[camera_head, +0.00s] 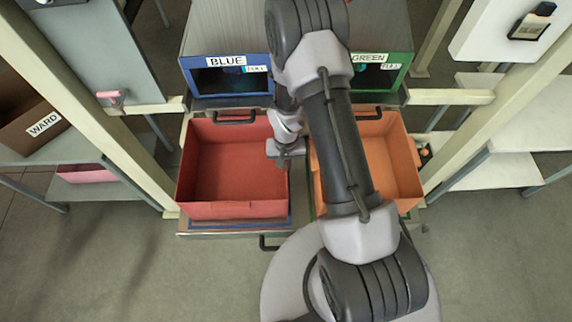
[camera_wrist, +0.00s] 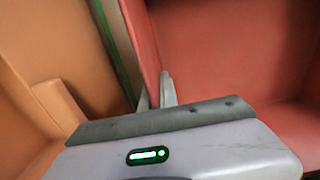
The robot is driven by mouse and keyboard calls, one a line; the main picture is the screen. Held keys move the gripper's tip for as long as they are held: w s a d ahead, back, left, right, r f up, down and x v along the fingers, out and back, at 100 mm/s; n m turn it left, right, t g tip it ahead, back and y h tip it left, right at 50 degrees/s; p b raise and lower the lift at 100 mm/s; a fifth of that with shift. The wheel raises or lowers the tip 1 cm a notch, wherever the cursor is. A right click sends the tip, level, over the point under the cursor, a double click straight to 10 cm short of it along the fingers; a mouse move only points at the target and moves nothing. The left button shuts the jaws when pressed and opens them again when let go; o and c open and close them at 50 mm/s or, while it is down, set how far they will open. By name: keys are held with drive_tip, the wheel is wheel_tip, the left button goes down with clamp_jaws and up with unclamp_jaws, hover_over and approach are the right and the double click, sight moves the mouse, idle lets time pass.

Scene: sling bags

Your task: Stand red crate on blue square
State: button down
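The red crate (camera_head: 236,209) is open-topped and empty, on the left side of the table in the head view. A blue outline (camera_head: 240,224) shows along its front edge, so it stands over the blue square, most of which is hidden. My gripper (camera_head: 286,158) is at the crate's right wall. In the wrist view, the two fingers of my gripper (camera_wrist: 156,92) are close together on either side of the wall of the red crate (camera_wrist: 220,50), which looks pinched between them. Whether the crate touches the square all round is hidden.
An orange crate (camera_head: 399,150) stands right of the red one, over a green outline, partly behind my arm. Behind are cabinets marked BLUE (camera_head: 226,61) and GREEN (camera_head: 369,57). Posts and shelves flank both sides; a brown WARD box (camera_head: 35,128) sits at left.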

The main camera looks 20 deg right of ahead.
drive_tip(key=shift+f, duration=0.15)
drive_tip(key=c, duration=1.6)
unclamp_jaws()
drive_tip(key=shift+c, duration=0.2)
drive_tip(key=shift+r, duration=0.2)
wheel_tip(320, 180, up, 28)
drive_tip(key=a+t+p, duration=0.2)
drive_tip(key=p, duration=0.3)
drive_tip(key=s+a+r+t+y, duration=0.1)
drive_tip(key=s+a+r+t, duration=0.1)
drive_tip(key=s+r, duration=0.6)
drive_tip(key=s+a+r+t+y, duration=0.1)
drive_tip(key=s+a+r, duration=0.3)
drive_tip(key=s+r, duration=0.4)
wheel_tip(320, 180, up, 2)
drive_tip(key=shift+s+r+t, duration=0.2)
drive_tip(key=shift+s+t, duration=0.2)
